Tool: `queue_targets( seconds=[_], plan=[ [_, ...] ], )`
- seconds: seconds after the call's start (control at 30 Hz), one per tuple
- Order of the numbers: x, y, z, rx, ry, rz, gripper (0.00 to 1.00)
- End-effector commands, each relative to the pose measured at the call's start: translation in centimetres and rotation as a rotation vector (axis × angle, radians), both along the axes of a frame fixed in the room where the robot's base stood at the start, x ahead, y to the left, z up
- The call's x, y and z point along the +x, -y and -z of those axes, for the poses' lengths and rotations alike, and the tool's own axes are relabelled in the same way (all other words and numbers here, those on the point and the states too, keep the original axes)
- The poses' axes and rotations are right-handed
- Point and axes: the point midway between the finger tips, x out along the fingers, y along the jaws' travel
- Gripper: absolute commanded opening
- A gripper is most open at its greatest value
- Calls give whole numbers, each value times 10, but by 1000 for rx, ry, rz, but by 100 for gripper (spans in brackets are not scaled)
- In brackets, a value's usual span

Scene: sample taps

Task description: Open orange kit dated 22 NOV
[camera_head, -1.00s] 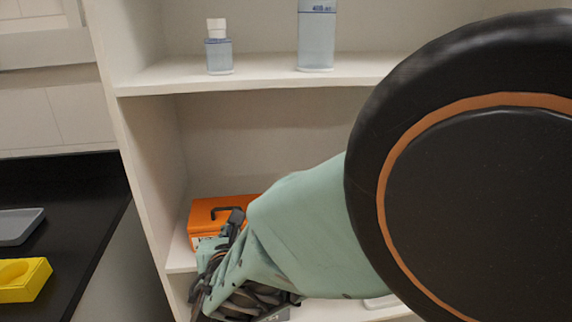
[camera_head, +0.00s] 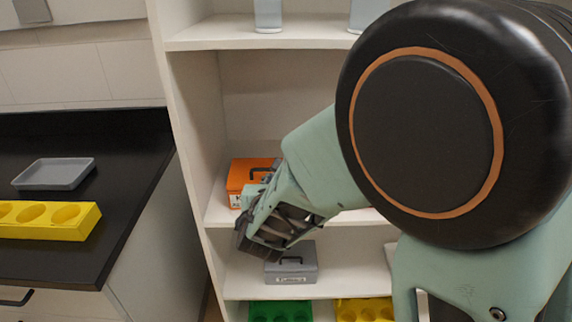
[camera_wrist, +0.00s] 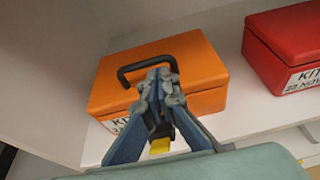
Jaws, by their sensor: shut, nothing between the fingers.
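The orange kit (camera_head: 240,179) is a closed box with a dark handle on its lid. It sits at the left of the middle shelf, partly behind my arm in the head view. In the wrist view the orange kit (camera_wrist: 200,72) shows its lid and raised black handle (camera_wrist: 147,66). Its label (camera_wrist: 115,124) is partly hidden by my fingers, so its date cannot be read. My gripper (camera_wrist: 157,84) is shut and empty, in front of the kit and close to the handle; whether it touches cannot be told. My gripper also shows in the head view (camera_head: 250,236).
A red kit (camera_wrist: 290,45) with a partly cropped label stands right of the orange one. A grey box (camera_head: 291,268) sits on the shelf below, above green (camera_head: 280,311) and yellow trays (camera_head: 362,309). The shelf's side wall (camera_head: 190,150) is close on the left.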

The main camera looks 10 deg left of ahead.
Motion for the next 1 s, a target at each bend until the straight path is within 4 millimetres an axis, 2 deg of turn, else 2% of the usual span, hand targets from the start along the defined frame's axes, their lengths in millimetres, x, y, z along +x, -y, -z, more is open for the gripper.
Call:
queue_targets(
  seconds=[0.13, 0.57, 1.0],
  plan=[
    [2, 0, -9, -4, -24, 2, 0],
    [4, -1, -14, -16, -69, 1, 0],
    [14, -3, -41, -51, -218, 2, 0]
  ],
)
